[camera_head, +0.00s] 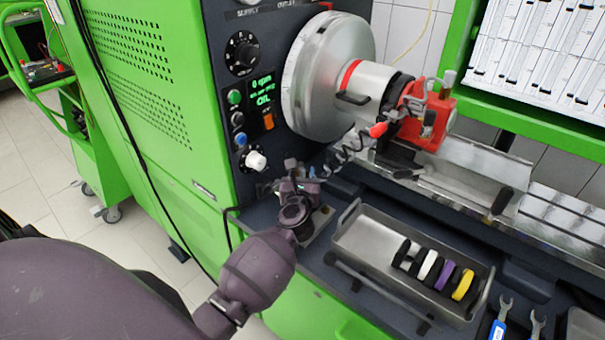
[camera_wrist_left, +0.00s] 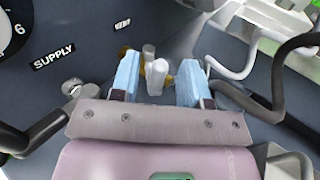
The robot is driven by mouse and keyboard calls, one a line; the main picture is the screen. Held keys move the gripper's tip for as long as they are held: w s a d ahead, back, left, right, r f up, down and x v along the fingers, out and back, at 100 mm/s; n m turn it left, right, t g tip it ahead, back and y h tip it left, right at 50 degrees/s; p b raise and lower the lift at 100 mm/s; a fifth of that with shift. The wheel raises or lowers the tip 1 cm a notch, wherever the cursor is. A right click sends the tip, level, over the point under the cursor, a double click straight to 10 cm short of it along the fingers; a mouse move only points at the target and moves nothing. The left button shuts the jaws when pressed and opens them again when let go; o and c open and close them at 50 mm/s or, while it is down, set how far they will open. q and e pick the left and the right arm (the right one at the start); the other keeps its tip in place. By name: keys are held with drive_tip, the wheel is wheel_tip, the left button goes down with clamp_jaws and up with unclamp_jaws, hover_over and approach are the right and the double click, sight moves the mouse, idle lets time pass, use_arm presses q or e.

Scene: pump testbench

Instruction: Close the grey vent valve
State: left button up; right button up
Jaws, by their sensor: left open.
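The grey vent valve (camera_wrist_left: 155,76) shows in the left wrist view as a pale grey handle with brassy parts behind it, below a small label that seems to read VENT. My left gripper (camera_wrist_left: 159,64) is open, with one light blue finger on each side of the handle. Gaps show between the handle and both fingers, so I see no grip on it. In the head view my left gripper (camera_head: 298,186) is at the lower front of the green bench, and the valve cannot be made out there. My right gripper is not in view.
A SUPPLY label (camera_wrist_left: 54,55) and a metal fitting (camera_wrist_left: 72,87) are left of the gripper. Dark hoses (camera_wrist_left: 278,90) curve at the right. In the head view, a metal tray (camera_head: 372,238) with several coloured rings stands right of the gripper, below a red clamp (camera_head: 432,116).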

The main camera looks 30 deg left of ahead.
use_arm(q)
drive_tip(key=shift+w+a, duration=0.2)
drive_tip(key=shift+w, duration=0.05)
clamp_jaws()
drive_tip(key=shift+a+r+h, duration=0.1)
drive_tip(key=shift+h, duration=0.2)
drive_tip(key=shift+s+a+m+t+h+p, duration=0.3)
drive_tip(key=shift+m+t+h+p, duration=0.2)
drive_tip(key=shift+m+h+p, duration=0.3)
unclamp_jaws()
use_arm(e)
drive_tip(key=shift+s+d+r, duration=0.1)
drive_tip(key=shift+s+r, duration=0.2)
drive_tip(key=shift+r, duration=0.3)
